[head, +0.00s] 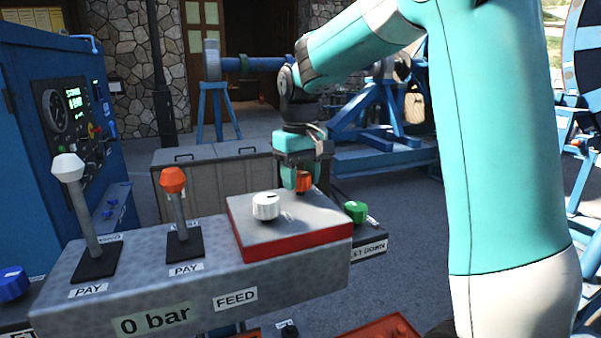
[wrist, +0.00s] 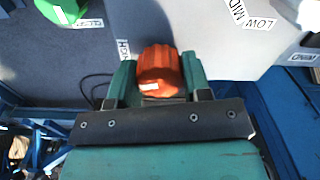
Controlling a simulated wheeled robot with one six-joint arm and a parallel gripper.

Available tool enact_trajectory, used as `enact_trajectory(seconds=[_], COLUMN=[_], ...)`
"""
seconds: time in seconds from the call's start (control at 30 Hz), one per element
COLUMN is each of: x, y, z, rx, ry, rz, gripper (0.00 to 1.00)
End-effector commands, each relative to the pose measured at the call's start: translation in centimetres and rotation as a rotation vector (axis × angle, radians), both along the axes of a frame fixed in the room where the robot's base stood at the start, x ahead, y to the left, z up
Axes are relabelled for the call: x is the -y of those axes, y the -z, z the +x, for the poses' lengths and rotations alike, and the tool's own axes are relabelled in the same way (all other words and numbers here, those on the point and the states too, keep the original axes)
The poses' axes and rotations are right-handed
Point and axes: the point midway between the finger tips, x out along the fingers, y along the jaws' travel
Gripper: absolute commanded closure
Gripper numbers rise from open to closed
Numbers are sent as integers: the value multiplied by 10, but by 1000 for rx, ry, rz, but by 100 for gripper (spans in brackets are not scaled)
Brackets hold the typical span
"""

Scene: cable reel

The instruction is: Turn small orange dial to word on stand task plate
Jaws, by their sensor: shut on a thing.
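The small orange dial (head: 303,181) sits on the grey top of the red-edged box at the right end of the console. It also shows in the wrist view (wrist: 158,72), with a white mark at its lower left. My gripper (head: 301,176) points down over the dial. In the wrist view my gripper (wrist: 159,80) has one finger on each side of the dial and is shut on it. Labels on the plate (wrist: 215,50) near the dial read MID, LOW and HIGH, seen turned or upside down. The task plate on the stand is not identifiable.
A white knob (head: 266,206) stands left of the dial. A green knob (head: 356,211) is to its right, by a label ending in "ET DOWN". Levers with orange (head: 173,180) and white (head: 68,167) heads rise from the console. A blue cabinet (head: 45,130) stands at left.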

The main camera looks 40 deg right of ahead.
Motion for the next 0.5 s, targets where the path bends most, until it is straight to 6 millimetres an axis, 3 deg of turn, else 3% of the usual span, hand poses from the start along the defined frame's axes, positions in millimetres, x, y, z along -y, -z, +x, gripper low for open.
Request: enact_trajectory(seconds=[0.5], x=[0], y=[-1], z=[1], rx=[4], ry=[208], rz=[-1], gripper=[79])
